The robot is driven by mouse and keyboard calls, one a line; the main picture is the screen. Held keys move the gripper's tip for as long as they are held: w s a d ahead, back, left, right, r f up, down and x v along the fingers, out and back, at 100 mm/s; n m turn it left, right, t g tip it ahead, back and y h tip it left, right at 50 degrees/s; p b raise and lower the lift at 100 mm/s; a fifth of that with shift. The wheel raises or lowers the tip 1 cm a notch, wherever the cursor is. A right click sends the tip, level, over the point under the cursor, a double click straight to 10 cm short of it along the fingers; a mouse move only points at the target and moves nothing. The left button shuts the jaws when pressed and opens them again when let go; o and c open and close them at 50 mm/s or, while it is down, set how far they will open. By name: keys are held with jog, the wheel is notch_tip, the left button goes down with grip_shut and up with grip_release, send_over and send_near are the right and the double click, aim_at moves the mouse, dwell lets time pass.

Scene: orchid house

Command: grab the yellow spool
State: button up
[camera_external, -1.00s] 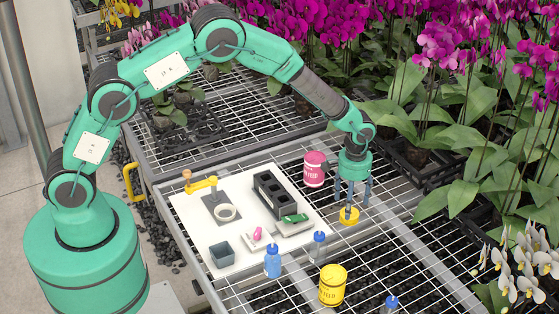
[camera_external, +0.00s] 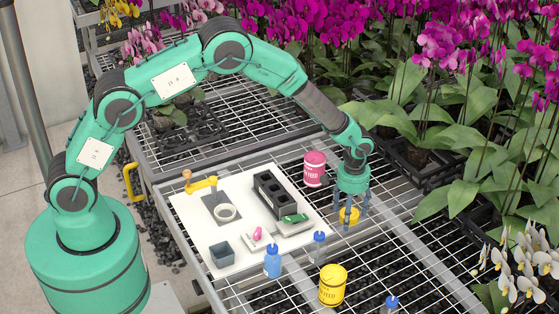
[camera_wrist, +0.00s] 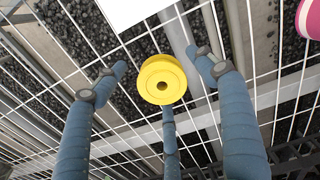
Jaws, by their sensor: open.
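The yellow spool (camera_external: 349,216) sits on the wire bench at the right of the white board. In the wrist view the yellow spool (camera_wrist: 162,80) shows from above as a round disc with a dark centre hole. My gripper (camera_external: 351,214) is directly over the spool, pointing down, with its blue fingers spread around it. In the wrist view the fingers of my gripper (camera_wrist: 160,75) are apart, with gaps between them and the spool on the left and right. One finger ends close below the spool's lower edge; I cannot tell whether it touches.
A pink tin (camera_external: 315,168) stands close behind and left of my gripper. The white board (camera_external: 190,215) holds a black tray (camera_external: 273,193) and small tools. A yellow tin (camera_external: 332,285) and blue bottles (camera_external: 272,261) stand nearer the front. Orchids (camera_external: 480,140) crowd the right.

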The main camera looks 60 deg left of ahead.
jog(key=c, duration=1.2)
jog(key=shift+o, duration=0.2)
notch_tip(320, 180, up, 10)
jog(key=p, duration=0.2)
